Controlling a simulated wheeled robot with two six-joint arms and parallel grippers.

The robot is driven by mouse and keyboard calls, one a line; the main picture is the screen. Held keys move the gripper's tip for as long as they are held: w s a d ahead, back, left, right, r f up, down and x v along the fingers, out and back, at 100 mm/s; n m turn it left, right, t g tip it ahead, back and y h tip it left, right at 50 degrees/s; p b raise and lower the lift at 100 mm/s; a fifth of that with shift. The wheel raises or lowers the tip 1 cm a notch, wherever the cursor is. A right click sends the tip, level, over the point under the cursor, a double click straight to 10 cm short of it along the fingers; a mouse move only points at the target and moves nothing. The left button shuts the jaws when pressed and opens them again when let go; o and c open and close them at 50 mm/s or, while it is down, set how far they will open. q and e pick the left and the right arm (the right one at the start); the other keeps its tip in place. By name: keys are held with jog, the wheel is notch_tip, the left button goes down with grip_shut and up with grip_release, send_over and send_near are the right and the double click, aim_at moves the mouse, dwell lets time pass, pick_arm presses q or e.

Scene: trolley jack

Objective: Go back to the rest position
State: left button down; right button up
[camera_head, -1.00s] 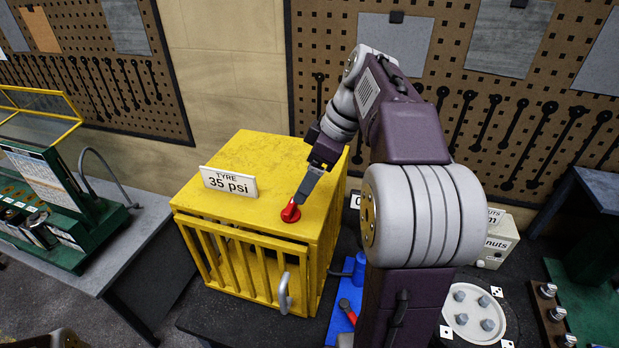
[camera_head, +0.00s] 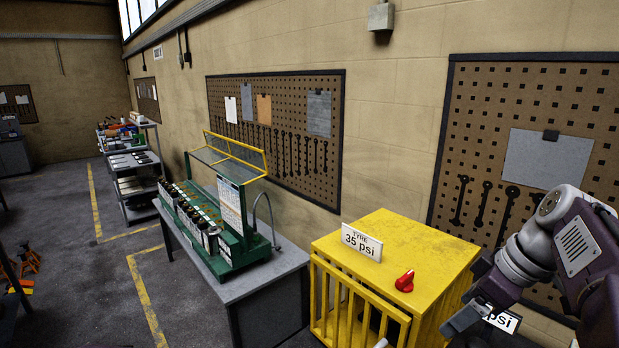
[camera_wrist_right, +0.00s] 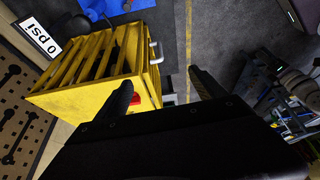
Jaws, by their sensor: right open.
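My right gripper (camera_head: 468,318) is to the right of the yellow cage (camera_head: 425,255) in the head view, apart from the red knob (camera_head: 405,281) on the cage's top. In the right wrist view the two dark fingers of the right gripper (camera_wrist_right: 163,92) stand wide apart with nothing between them. The yellow cage (camera_wrist_right: 90,85) lies beyond the left finger, and the red knob (camera_wrist_right: 135,98) is partly hidden by that finger. My left gripper is in neither view.
A sign reading "35 psi" (camera_head: 361,242) stands on the cage. A grey bench (camera_head: 262,280) with a green rack (camera_head: 226,249) is to the left. A "0 psi" sign (camera_wrist_right: 40,40) shows in the right wrist view. Open floor (camera_head: 75,270) lies far left.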

jog(key=w+a+f+n+g+b, duration=0.25)
jog(key=a+f+b, duration=0.25)
jog(key=a+f, duration=0.6)
pick_arm(q)
notch_tip(320, 180, down, 13)
jog(key=w+b, duration=0.2)
jog(key=b, duration=0.4)
pick_arm(e)
jog(key=s+f+m+h, duration=0.1)
jog(key=s+f+m, duration=0.2)
jog(key=f, duration=0.6)
jog(key=s+f+m+h, duration=0.1)
jog(key=s+f+m, duration=0.2)
jog(key=f, duration=0.6)
jog(key=s+f+m, duration=0.3)
jog(key=f+m, duration=0.2)
jog(key=f, duration=0.4)
jog(key=shift+s+d+h, duration=0.25)
jog(key=shift+d+h, duration=0.15)
jog(key=shift+d, duration=0.05)
pick_arm(q)
jog(key=shift+w, duration=0.25)
pick_arm(e)
jog(key=shift+w+f, duration=0.1)
jog(key=shift+w, duration=0.05)
